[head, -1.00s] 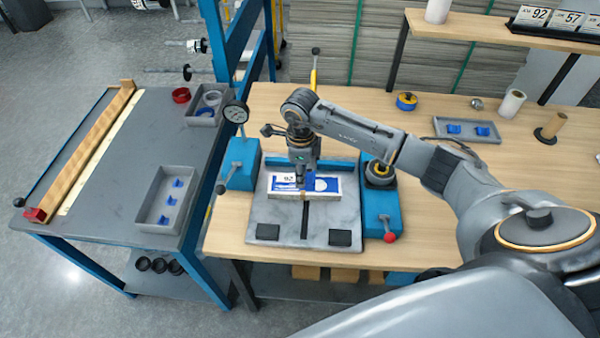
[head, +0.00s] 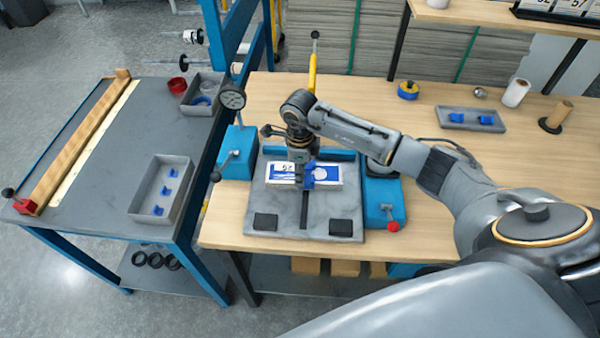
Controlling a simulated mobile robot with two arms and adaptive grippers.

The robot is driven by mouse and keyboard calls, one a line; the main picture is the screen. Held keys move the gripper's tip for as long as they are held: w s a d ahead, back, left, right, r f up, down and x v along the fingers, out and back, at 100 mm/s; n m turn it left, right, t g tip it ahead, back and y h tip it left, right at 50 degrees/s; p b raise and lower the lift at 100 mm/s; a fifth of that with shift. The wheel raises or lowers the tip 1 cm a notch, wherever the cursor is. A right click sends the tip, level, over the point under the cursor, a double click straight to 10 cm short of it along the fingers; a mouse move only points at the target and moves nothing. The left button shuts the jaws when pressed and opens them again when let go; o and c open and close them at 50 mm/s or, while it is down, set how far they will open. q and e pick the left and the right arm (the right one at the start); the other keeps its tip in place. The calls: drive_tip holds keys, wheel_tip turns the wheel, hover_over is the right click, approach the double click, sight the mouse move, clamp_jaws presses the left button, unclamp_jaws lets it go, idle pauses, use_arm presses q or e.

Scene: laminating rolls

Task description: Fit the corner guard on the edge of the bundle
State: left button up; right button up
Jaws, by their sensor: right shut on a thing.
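The bundle (head: 330,173), white with blue print, lies flat on the grey plate of the blue fixture. My right gripper (head: 303,183) points down over the middle of the bundle, at its near long edge. It is shut on a small blue corner guard (head: 309,175), which is partly hidden by the fingers. I cannot tell whether the guard is seated on the edge or just above it. My left gripper is not in view.
More blue guards lie in a grey tray (head: 134,209) on the left table and in a tray (head: 443,117) on the right. A dial gauge (head: 232,97) stands at left.

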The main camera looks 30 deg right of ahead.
drive_tip(key=o, duration=0.9)
drive_tip(key=shift+f, duration=0.1)
drive_tip(key=shift+w, duration=0.1)
